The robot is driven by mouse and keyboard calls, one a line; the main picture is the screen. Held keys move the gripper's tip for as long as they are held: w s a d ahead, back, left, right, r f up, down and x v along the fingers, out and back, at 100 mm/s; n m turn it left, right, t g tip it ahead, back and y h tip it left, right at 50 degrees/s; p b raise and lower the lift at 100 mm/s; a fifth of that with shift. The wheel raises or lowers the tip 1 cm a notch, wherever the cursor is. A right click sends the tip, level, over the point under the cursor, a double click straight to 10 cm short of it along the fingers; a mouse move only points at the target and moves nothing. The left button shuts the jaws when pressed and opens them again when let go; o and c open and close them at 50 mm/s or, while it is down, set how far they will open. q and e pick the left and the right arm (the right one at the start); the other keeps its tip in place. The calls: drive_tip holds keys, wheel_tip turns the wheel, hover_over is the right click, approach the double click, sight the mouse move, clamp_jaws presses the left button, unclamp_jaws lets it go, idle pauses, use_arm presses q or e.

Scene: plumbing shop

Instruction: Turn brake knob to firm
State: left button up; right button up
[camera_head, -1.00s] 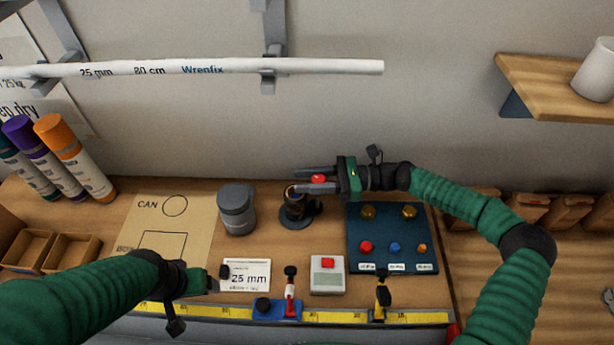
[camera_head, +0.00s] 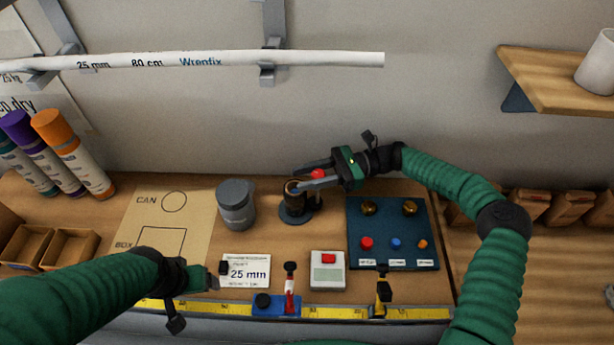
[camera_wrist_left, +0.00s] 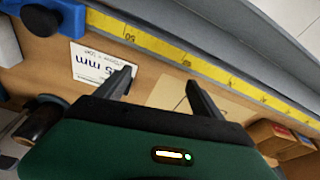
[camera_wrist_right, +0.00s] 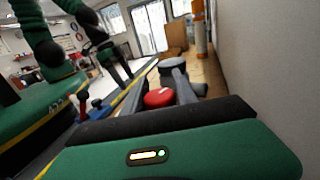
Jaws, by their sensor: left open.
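A red round knob (camera_head: 318,174) sits above a dark cylindrical device on a round base (camera_head: 297,210) at the back of the bench. My right gripper (camera_head: 308,176) reaches in from the right with one finger on each side of this knob. The knob also shows between the fingers in the right wrist view (camera_wrist_right: 159,97). I cannot tell whether the fingers press on it. I see no readable "firm" mark. My left gripper (camera_head: 217,277) is low at the left, open and empty. In the left wrist view its fingers (camera_wrist_left: 160,78) are over the bench near the "25 mm" card.
A blue panel (camera_head: 391,226) with brass, red, blue and orange knobs lies right of the device. A grey canister (camera_head: 236,205) stands left. The "25 mm" card (camera_head: 246,271), a red-button box (camera_head: 327,271) and a yellow tape (camera_head: 335,313) lie in front. A white pipe (camera_head: 150,62) hangs above.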

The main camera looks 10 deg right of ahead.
drive_tip(key=o, duration=0.3)
drive_tip(key=shift+o, duration=0.2)
drive_tip(key=s+a+r, duration=0.1)
drive_tip(key=s+r, duration=0.1)
drive_tip(key=s, duration=0.5)
drive_tip(key=s+a+r, duration=0.1)
drive_tip(key=s+r, duration=0.1)
drive_tip(key=s, duration=0.6)
drive_tip(key=shift+s+a+r, duration=0.2)
drive_tip(key=shift+s+r, duration=0.1)
drive_tip(key=shift+r, duration=0.1)
